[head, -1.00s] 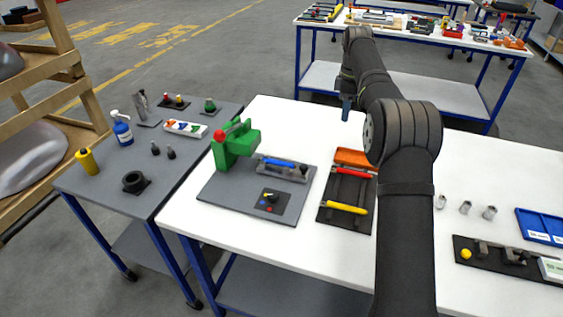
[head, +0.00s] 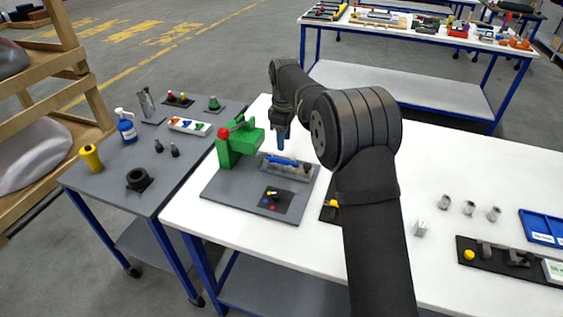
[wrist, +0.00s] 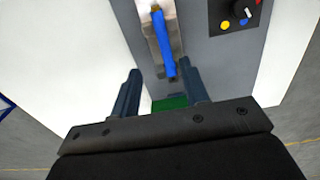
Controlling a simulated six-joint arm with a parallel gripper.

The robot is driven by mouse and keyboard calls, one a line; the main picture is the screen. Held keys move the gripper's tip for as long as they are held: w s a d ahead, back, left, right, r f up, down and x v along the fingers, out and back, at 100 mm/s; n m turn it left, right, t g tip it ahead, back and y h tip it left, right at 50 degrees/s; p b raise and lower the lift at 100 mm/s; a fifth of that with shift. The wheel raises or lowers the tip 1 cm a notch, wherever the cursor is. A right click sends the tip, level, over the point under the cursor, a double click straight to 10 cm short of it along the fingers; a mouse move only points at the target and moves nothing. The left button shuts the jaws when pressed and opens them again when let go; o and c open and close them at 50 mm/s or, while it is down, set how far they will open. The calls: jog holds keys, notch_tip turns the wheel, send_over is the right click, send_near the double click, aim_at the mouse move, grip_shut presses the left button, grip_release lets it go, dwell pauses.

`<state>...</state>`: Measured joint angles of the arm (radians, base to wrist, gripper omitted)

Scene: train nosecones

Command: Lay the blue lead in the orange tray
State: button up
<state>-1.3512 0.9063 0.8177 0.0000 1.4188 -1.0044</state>
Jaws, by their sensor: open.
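The blue lead (head: 284,161) lies in a grey holder (head: 303,171) on the grey board (head: 222,190). In the wrist view the blue lead (wrist: 164,45) runs lengthwise toward the gap between my fingers. My gripper (head: 281,140) is open and empty, pointing down above the lead, near its left half. In the wrist view my gripper (wrist: 159,70) has its two fingers apart, with the near end of the lead showing between their tips. The orange tray is hidden behind my arm in the head view.
A green toggle clamp (head: 233,147) with a red knob stands close left of the holder. A control panel (head: 277,200) with a knob is in front of it. Metal cylinders (head: 469,208) and a blue bin (head: 543,227) are at right. White table is bare behind the board.

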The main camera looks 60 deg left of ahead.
aim_at(282, 159)
jog(key=f, duration=0.4)
jog(key=s+f, duration=0.1)
jog(key=f, duration=0.2)
jog(key=shift+d+f, duration=0.1)
jog(key=shift+c, duration=0.3)
grip_shut()
